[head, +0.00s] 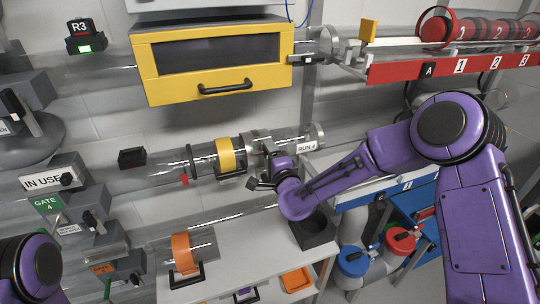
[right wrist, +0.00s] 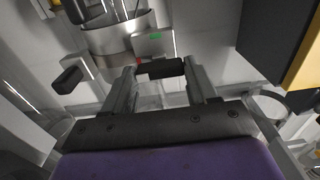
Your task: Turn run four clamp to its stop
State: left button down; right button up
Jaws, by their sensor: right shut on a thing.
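The run four clamp (head: 256,140) is a metal band around the clear tube, left of the RUN 4 label (head: 307,147). In the right wrist view the band (right wrist: 108,42) shows at the top, with a grey block bearing a green mark (right wrist: 155,44) beside it. A black handle (right wrist: 160,68) sticks out by this block. My right gripper (head: 268,152) reaches the clamp from the right and below. Its two fingers (right wrist: 162,80) are shut on the black handle, one at each end. My left gripper is out of view; only part of my left arm shows at lower left.
A yellow collar (head: 226,154) with a handle sits on the tube left of the clamp. A yellow cabinet (head: 160,88) hangs above. A black open box (head: 313,232) and an orange-banded clear canister (head: 182,254) stand on the bench below. A red rack (head: 420,68) is at upper right.

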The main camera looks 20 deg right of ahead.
dwell(0.3)
jog(key=o, duration=1.1)
jog(key=shift+c, duration=0.2)
jog(key=s+b, duration=0.2)
jog(key=s, duration=0.8)
jog(key=shift+s+d, duration=0.15)
jog(key=shift+s, duration=0.15)
